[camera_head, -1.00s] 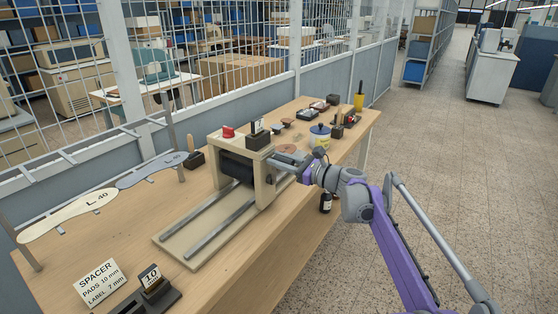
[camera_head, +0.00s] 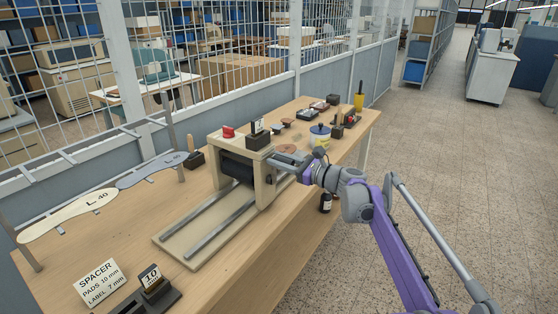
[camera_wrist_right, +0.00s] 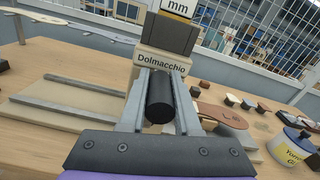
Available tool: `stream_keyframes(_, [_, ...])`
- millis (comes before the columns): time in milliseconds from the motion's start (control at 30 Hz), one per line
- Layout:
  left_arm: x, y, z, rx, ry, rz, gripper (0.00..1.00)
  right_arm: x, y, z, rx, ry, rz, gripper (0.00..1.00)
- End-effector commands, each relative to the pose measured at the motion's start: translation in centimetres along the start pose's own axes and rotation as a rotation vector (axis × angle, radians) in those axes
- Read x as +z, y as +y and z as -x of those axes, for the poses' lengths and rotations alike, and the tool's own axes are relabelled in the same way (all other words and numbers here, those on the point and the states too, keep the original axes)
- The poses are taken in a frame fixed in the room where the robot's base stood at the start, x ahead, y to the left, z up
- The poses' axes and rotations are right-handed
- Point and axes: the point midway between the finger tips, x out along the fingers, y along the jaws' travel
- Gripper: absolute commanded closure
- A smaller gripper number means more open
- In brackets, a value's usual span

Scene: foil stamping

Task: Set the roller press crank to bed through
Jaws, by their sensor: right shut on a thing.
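The roller press (camera_head: 262,178) stands on the wooden bench, with a beige frame, a dark roller (camera_head: 237,168) and a flat bed with two grey rails (camera_head: 205,228) at its left. My right gripper (camera_head: 298,163) is at the press's right side, where the crank is. In the right wrist view, its two grey fingers (camera_wrist_right: 159,95) are shut on the black cylindrical crank handle (camera_wrist_right: 159,100). The press side behind it reads "Dolmacchio" (camera_wrist_right: 162,65). My gripper and wrist hide most of the crank arm. My left gripper is not in view.
A pot with a blue lid and yellow label (camera_head: 320,136) stands just behind my right gripper. A dark block holder (camera_head: 258,137) and a red knob (camera_head: 228,131) top the press. A spacer sign (camera_head: 101,284) is at the front left. The aisle floor at right is clear.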

Motion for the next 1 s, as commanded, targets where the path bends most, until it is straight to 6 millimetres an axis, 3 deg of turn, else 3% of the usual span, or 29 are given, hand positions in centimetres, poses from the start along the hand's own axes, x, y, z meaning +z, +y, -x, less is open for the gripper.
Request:
stream_keyframes(267, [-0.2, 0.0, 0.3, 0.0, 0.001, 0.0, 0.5, 0.1, 0.6, 0.0, 0.0, 0.001, 0.068, 1.0])
stream_keyframes(1000, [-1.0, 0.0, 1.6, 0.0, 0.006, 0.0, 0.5, -0.4, 4.5, 0.0, 0.0, 0.001, 0.55, 1.0])
